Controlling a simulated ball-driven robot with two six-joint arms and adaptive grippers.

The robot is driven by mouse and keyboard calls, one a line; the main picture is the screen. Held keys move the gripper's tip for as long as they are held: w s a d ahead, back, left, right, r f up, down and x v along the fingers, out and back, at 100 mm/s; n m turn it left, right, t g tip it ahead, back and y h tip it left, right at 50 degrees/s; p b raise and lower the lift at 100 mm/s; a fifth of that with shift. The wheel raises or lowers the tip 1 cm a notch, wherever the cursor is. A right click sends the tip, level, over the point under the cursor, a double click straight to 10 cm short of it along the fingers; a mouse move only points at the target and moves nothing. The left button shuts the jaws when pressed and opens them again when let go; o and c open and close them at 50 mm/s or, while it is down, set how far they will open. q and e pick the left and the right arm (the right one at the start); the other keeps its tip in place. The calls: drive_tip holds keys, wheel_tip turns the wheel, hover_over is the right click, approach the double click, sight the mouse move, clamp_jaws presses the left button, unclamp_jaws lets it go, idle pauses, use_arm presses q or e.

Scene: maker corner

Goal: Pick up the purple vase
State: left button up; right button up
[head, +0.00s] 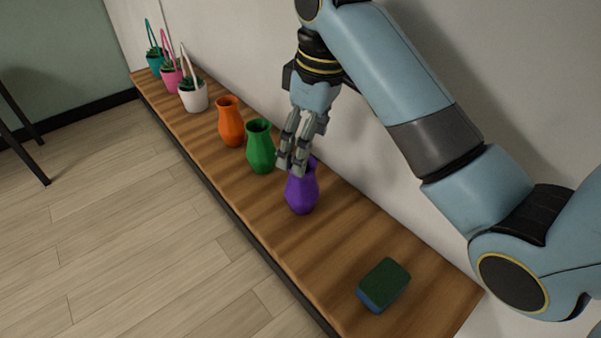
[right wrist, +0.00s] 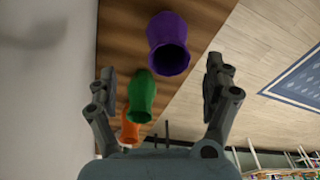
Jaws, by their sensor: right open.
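The purple vase (head: 302,193) stands upright on the wooden bench (head: 340,235), right of the green vase (head: 261,150) and orange vase (head: 230,122). My right gripper (head: 292,168) is above it in the head view, and its fingers cover part of the vase's rim. In the right wrist view the purple vase (right wrist: 168,45) lies ahead of the two spread fingers, its dark mouth facing the camera. Nothing is between the fingertips (right wrist: 163,75) at that depth except the vases seen beyond. Whether the fingers touch the vase cannot be told. My left gripper is out of view.
A green-topped blue block (head: 384,285) lies near the bench's front end. White (head: 193,97), pink (head: 172,78) and teal (head: 154,60) plant pots with tall handles stand at the far end. A wall runs along the bench's right side; open floor (head: 130,220) lies left.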

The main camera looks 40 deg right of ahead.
sight(299, 184)
drive_tip(key=f, duration=0.3)
drive_tip(key=a+f+p, duration=0.1)
drive_tip(key=f, duration=0.4)
drive_tip(key=shift+a+f, duration=0.2)
drive_tip(key=shift+f, duration=0.15)
drive_tip(key=shift+w+f, duration=0.1)
drive_tip(key=shift+f, duration=0.25)
drive_tip(key=c, duration=0.3)
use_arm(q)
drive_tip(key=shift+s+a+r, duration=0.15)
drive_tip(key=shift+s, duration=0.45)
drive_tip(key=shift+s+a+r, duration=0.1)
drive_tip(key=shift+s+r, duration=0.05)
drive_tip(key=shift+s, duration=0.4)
use_arm(e)
drive_tip(key=c, duration=1)
